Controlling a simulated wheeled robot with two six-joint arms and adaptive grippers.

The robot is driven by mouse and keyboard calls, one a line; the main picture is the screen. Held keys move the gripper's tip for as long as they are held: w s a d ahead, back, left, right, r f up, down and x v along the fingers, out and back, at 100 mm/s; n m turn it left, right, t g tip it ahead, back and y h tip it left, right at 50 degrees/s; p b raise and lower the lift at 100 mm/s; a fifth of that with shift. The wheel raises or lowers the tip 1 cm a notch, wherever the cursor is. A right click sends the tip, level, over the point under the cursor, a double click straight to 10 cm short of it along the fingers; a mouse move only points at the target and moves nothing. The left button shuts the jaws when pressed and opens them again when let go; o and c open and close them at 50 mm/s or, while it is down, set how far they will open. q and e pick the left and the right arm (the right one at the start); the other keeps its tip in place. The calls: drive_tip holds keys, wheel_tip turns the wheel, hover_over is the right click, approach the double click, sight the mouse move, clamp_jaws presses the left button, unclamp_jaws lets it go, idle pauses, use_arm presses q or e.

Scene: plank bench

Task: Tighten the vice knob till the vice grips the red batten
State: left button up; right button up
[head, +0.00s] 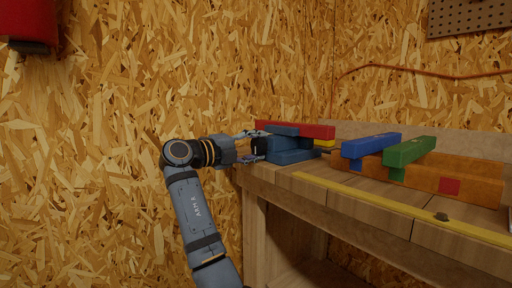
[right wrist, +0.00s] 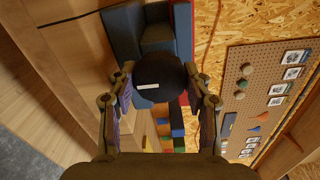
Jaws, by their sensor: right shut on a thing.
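The blue vice (head: 290,156) sits at the far left end of the plank bench. The red batten (head: 318,131) lies across its top, between the jaws; whether both jaws touch it I cannot tell. The round black vice knob (right wrist: 160,75) has a white mark, which lies nearly level in the right wrist view. My right gripper (head: 254,146) reaches the vice from the left and is shut on the knob, one finger on each side; it also shows in the right wrist view (right wrist: 160,82). The vice (right wrist: 155,32) and batten (right wrist: 183,45) show behind the knob. My left gripper is not in view.
A blue bar (head: 371,148) and a green bar (head: 409,154) lie across orange wooden beams (head: 425,178) right of the vice. A yellow strip (head: 390,206) runs along the bench front. A chipboard wall stands close behind. A pegboard (right wrist: 250,85) hangs beyond.

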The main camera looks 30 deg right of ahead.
drive_tip(key=o, duration=1.2)
drive_tip(key=shift+c, duration=0.2)
drive_tip(key=shift+a, duration=0.1)
drive_tip(key=a, duration=0.8)
drive_tip(key=shift+s, duration=0.35)
drive_tip(key=shift+d, duration=0.1)
